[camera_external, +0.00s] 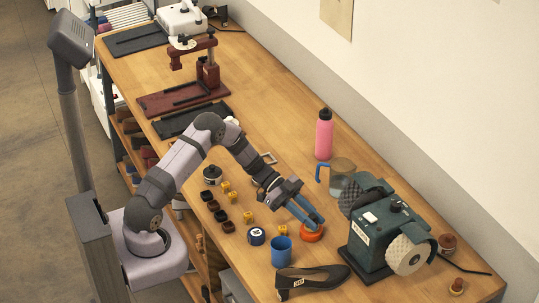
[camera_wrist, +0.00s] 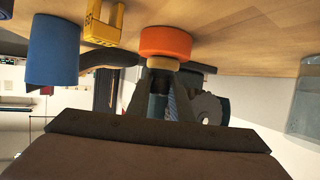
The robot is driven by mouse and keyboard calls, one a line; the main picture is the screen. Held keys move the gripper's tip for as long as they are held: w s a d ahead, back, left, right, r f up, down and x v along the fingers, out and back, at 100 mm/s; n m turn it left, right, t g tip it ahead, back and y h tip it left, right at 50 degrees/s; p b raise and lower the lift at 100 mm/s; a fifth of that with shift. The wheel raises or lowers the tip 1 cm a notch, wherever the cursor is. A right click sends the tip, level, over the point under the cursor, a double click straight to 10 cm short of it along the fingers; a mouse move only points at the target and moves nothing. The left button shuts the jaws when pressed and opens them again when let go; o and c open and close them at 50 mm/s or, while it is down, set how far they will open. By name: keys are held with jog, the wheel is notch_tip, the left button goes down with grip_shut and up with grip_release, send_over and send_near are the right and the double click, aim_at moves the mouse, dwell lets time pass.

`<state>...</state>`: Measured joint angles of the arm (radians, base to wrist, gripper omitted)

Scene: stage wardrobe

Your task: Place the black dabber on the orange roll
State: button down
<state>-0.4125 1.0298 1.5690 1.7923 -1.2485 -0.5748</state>
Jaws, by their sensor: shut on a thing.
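The orange roll (camera_external: 311,233) lies on the bench left of the green grinder, and it shows in the wrist view (camera_wrist: 165,42). My gripper (camera_external: 313,221) points down right over the roll; its fingers also show in the wrist view (camera_wrist: 163,74). It is shut on the black dabber, which is mostly hidden by the fingers. A pale tan part (camera_wrist: 163,63) shows between the fingertips and the roll, apparently the dabber's pad. It looks close against the roll's top; I cannot tell whether it touches.
A blue cup (camera_external: 281,250) and a black shoe (camera_external: 312,279) stand in front. The green grinder (camera_external: 373,240), glass jug (camera_external: 342,172) and pink bottle (camera_external: 324,137) are close by on the right. Small yellow blocks (camera_external: 248,218) and dark blocks (camera_external: 220,215) stand to the left.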

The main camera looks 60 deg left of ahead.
jog(key=shift+f, duration=0.2)
jog(key=c, duration=1.6)
grip_release()
jog(key=shift+o, duration=0.2)
jog(key=shift+r, duration=0.1)
